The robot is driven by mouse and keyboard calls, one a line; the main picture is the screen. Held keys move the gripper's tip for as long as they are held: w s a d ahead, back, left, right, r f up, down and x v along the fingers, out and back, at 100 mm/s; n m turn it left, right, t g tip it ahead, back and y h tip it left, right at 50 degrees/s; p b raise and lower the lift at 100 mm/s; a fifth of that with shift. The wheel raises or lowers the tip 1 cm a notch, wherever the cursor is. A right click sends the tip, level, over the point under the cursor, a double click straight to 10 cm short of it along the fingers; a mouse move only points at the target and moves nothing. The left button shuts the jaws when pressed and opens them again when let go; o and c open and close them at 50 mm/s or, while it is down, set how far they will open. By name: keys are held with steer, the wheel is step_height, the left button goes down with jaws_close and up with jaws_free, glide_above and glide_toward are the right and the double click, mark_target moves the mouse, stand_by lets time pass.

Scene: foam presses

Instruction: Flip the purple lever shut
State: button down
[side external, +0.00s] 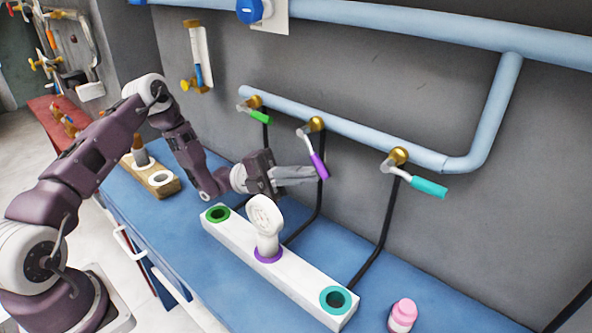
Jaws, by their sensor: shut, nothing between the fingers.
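The purple lever (319,165) hangs from a brass valve on the blue wall pipe, between the green lever (255,113) and the teal lever (428,187). It points down and slightly right. My gripper (314,174) is shut and empty, with its grey fingers stretched to the right. The fingertips are right beside the lower part of the purple handle; I cannot tell whether they touch it. The green and teal levers slope down to the right at a shallower angle.
A white block (305,278) with green, purple and teal-ringed holes stands on the blue bench (215,262) below the levers. A white piece (265,218) stands in the purple hole. A pink bottle (402,316) is at the front right. Black hoses run down the wall.

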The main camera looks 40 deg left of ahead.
mark_target(320, 174)
steer(key=d, duration=0.1)
steer(key=d+r+h, duration=0.1)
steer(key=d, duration=0.1)
steer(key=shift+d+r+n+t, duration=0.25)
steer(key=shift+r+n+t, duration=0.05)
steer(key=shift+r+t, duration=0.1)
steer(key=shift+d+r, duration=0.9)
steer(key=shift+r, duration=0.4)
steer(key=v, duration=0.7)
